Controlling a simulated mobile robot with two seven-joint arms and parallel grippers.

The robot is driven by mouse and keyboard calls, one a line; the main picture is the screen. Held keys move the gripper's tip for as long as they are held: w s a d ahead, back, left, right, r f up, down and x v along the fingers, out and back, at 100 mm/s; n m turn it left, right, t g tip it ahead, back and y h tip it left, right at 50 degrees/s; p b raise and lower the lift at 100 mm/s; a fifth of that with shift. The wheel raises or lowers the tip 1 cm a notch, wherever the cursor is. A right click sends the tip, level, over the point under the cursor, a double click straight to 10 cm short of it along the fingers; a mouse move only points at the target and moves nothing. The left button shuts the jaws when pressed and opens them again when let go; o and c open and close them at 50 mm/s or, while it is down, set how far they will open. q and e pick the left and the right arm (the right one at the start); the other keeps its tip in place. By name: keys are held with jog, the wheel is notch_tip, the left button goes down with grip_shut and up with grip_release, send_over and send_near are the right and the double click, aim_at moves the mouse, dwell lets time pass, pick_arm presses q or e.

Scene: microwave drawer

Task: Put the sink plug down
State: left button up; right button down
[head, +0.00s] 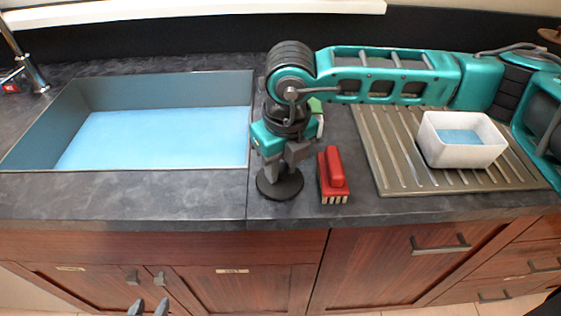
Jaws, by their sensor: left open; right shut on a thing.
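The sink plug (280,187) is a dark round disc at the counter strip just right of the sink. My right gripper (283,165) is shut on it from above, with the disc below the fingers. I cannot tell whether the disc touches the counter. The sink (150,140) on the left holds light blue water. My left gripper (149,306) shows only its fingertips at the bottom edge, open and empty, in front of the cabinet doors.
A red brush (332,178) lies close to the right of the plug. A ribbed drainboard (390,165) holds a white tub (462,153) with blue liquid. A green thing (315,105) is partly hidden behind my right gripper. A tap (30,70) stands far left.

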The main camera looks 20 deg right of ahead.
aim_at(285, 185)
jog(key=shift+f+b, duration=0.2)
jog(key=shift+b, duration=0.1)
jog(key=c, duration=0.8)
grip_release()
jog(key=shift+r, duration=0.1)
jog(key=shift+c, duration=0.2)
notch_tip(285, 185, up, 12)
jog(key=s, duration=0.1)
jog(key=shift+s+d+r, duration=0.15)
jog(key=shift+s, duration=0.05)
